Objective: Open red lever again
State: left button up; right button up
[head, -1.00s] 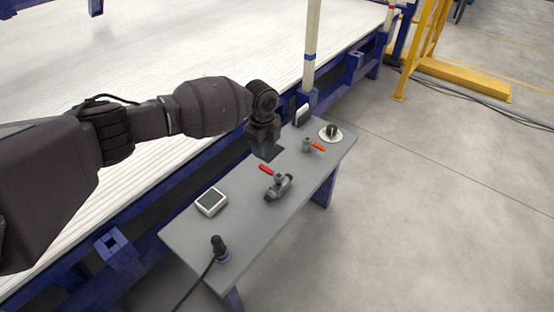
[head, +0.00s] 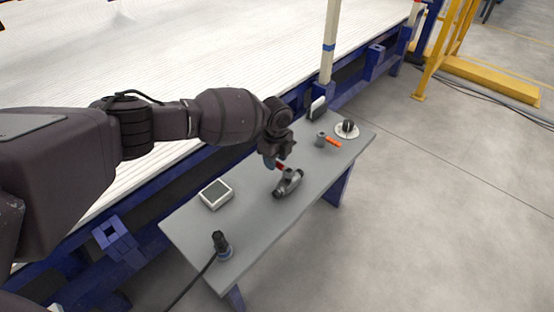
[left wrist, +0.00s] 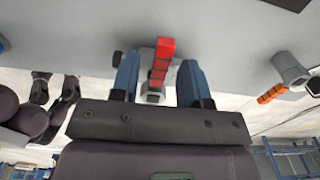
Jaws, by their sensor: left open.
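A grey valve (head: 288,184) with a short red lever (head: 280,166) sits on the grey bench. The lever points to the upper left, toward my left gripper (head: 273,160). The gripper is low over the bench at the lever, and its fingers partly hide the lever in the head view. In the left wrist view the red lever (left wrist: 163,58) lies between the two blue fingertips of the left gripper (left wrist: 157,78). The fingers are open on either side of it, with visible gaps. My right gripper is not in view.
A second valve with an orange handle (head: 333,142) stands farther back on the bench (head: 250,232); its handle also shows in the left wrist view (left wrist: 271,94).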

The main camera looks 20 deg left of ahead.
pick_arm(q)
jog(key=shift+f, duration=0.2)
jog(key=shift+c, duration=0.6)
grip_shut()
